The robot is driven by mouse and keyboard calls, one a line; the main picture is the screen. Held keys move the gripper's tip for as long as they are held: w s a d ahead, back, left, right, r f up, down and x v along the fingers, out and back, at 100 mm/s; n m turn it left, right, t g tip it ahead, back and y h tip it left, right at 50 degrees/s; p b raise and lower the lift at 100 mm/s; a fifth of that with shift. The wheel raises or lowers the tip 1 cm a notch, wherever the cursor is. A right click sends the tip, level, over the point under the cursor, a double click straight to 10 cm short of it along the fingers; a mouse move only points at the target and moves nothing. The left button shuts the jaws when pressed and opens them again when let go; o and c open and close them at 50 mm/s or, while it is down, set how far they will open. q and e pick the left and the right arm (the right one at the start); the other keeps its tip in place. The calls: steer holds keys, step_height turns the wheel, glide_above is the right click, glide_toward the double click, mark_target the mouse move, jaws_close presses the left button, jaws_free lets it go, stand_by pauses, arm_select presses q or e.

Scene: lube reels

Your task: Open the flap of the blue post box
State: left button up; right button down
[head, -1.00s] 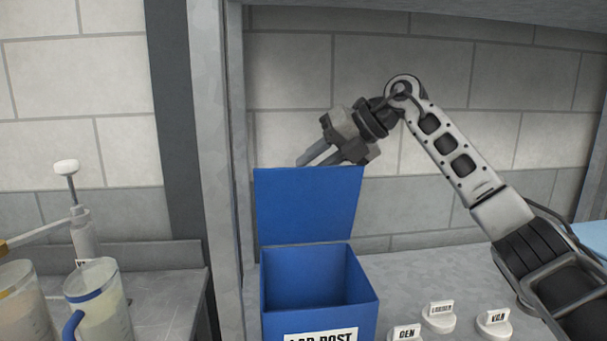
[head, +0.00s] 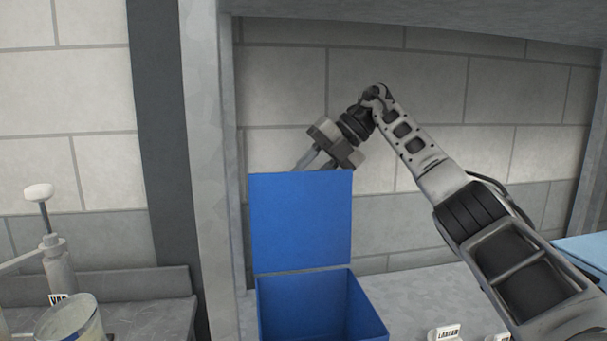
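The blue post box (head: 268,307) stands on the grey shelf surface at the lower middle of the head view. Its flap (head: 300,221) stands upright at the back edge, and the box's inside shows from above. My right gripper (head: 305,163) is above and behind the flap's top edge, pointing down to the left. Its two fingers look apart with nothing between them; their tips are partly hidden behind the flap. I cannot tell whether it touches the flap. My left gripper is not in view.
A grey post (head: 210,170) rises just left of the box. Left of it, a pump bottle (head: 58,265) and a clear jug (head: 70,320) stand on a lower counter. A labelled white knob-like piece (head: 446,333) sits right of the box. A brick wall is close behind.

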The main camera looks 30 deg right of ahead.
steer(key=shift+f, duration=0.1)
steer(key=c, duration=1.1)
jaws_free()
steer(key=shift+c, duration=0.2)
steer(key=v, duration=0.7)
steer(key=shift+d, duration=0.2)
steer(key=shift+s, duration=0.1)
